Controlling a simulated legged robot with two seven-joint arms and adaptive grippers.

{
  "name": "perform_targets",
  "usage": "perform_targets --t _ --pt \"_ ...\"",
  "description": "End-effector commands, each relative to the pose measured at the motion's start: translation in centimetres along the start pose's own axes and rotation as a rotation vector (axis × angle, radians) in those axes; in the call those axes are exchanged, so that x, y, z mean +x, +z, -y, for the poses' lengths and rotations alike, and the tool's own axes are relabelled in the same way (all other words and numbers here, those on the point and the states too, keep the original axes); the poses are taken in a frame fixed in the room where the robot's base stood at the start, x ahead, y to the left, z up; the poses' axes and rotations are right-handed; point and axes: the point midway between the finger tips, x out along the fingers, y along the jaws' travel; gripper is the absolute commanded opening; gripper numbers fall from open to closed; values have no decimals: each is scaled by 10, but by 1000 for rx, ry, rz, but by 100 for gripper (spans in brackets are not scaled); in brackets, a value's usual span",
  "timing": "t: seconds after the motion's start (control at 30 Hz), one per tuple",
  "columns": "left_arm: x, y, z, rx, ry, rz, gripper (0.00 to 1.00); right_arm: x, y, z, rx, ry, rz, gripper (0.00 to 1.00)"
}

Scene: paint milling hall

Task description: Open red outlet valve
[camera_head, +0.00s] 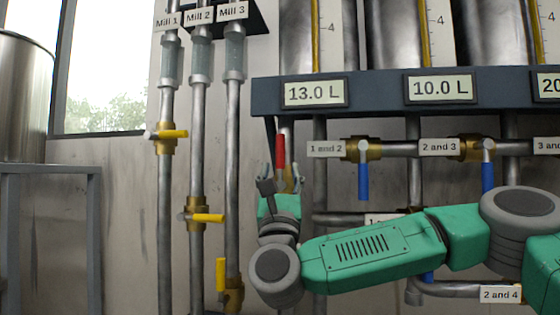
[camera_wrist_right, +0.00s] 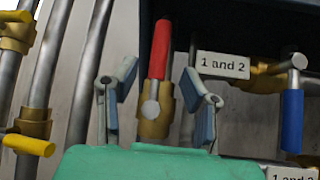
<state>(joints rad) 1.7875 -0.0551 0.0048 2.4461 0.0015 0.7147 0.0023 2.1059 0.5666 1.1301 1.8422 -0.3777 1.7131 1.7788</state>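The red outlet valve handle (camera_head: 281,150) points upright on a brass valve body below the 13.0 L display. In the right wrist view the red handle (camera_wrist_right: 160,50) rises from a round pivot on the brass body (camera_wrist_right: 155,118). My right gripper (camera_head: 279,178) is in front of this valve, pointing up at it. In the wrist view its two fingers (camera_wrist_right: 160,92) are spread apart, one on each side of the valve, with visible gaps and nothing held. The gripper covers part of the brass body in the head view. My left gripper is not in view.
Blue-handled valves (camera_head: 363,180) on the "1 and 2" and "2 and 3" pipes are at right. Yellow-handled valves (camera_head: 207,217) sit on the mill pipes at left. The dark display beam (camera_head: 375,92) runs above the gripper. A steel drum (camera_head: 24,95) stands at far left.

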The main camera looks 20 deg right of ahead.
Motion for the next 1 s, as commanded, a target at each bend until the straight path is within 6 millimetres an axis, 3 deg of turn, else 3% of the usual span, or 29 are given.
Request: perform_targets --t 0.1,0.33,0.9,1.0 --pt "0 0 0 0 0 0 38 -27 -1 -1 1 4 -4 38" --pt "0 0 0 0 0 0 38 -58 -1 -1 0 3 -2 38" --pt "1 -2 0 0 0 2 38 -64 -1 -1 -1 3 -1 38" --pt "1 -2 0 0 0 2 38 -71 -7 -9 -32 36 -15 38"
